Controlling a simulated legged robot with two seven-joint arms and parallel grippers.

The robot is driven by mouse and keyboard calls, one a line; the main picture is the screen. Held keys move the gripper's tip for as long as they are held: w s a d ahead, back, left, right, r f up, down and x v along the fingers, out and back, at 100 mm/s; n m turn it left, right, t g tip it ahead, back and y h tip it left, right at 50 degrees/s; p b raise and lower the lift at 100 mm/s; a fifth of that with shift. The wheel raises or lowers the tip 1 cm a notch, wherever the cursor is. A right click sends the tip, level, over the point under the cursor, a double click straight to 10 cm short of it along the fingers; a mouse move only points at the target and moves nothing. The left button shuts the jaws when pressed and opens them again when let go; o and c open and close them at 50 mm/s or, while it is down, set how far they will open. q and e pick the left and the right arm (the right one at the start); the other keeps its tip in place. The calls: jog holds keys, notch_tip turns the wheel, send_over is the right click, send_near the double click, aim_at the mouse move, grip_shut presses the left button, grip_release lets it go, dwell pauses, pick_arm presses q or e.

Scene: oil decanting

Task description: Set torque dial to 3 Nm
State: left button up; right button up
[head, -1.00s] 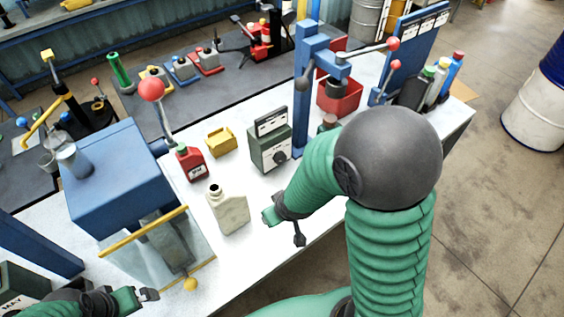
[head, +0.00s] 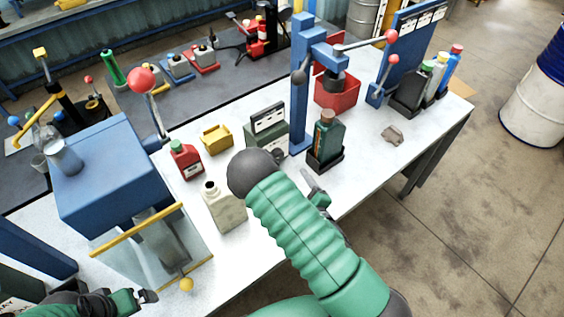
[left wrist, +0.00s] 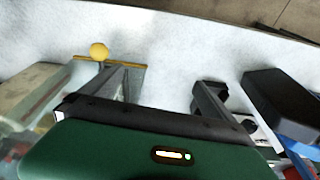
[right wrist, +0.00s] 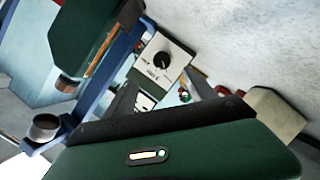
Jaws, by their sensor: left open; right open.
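The torque dial is a black round knob (right wrist: 162,60) on the pale front of a grey-green box (right wrist: 160,62) in the right wrist view. The lettering and the dial's setting are too small to read. In the head view the box (head: 268,122) stands mid-bench, and my right arm hides its dial. My right gripper (head: 309,180) is open and empty at the front bench edge, right of the box. In the right wrist view its fingers (right wrist: 162,92) point toward the box, apart from the knob. My left gripper (head: 150,296) is open and empty at lower left.
A blue press post (head: 300,85) and a dark green bottle (head: 327,138) in a black holder stand right of the box. A cream jug (head: 223,208), red can (head: 186,160) and yellow bin (head: 216,138) stand left. The bench's front right is mostly clear.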

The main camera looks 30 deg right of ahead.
jog(key=b, duration=0.2)
send_near(280, 158)
jog(key=x, duration=0.1)
jog(key=p+x, duration=0.1)
jog(key=x, duration=0.1)
jog(key=shift+w+a+r, duration=0.15)
jog(key=shift+w+a, duration=0.05)
jog(key=shift+a, duration=0.05)
jog(key=x, duration=0.3)
jog(key=d+x, duration=0.1)
jog(key=x, duration=0.2)
jog(key=shift+f+p, duration=0.25)
jog(key=shift+p, duration=0.15)
pick_arm(q)
jog(key=shift+a+f, duration=0.2)
jog(key=shift+f, duration=0.9)
pick_arm(e)
jog(key=shift+a, duration=0.15)
jog(key=shift+s+a+r, duration=0.1)
jog(key=shift+a, duration=0.05)
jog(key=c, duration=0.4)
pick_arm(q)
jog(key=shift+a, duration=0.15)
pick_arm(e)
jog(key=c, duration=1)
